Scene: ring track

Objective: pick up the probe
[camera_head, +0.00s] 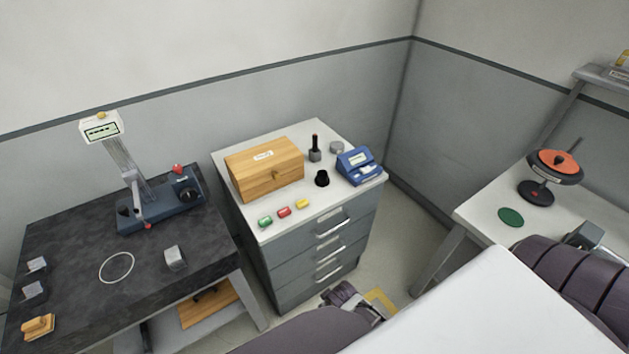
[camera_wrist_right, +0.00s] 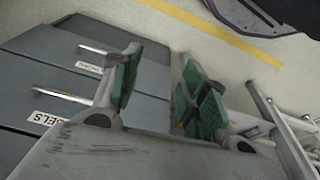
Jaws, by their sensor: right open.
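Neither gripper touches the stick.
The cabinet top (camera_head: 325,205) also bears a wooden box (camera_head: 265,170), a blue device (camera_head: 359,166), a black knob-like piece (camera_head: 322,179) and small coloured pieces. A dark table (camera_head: 75,245) with an instrument stands left. A white table (camera_head: 480,210) stands right.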

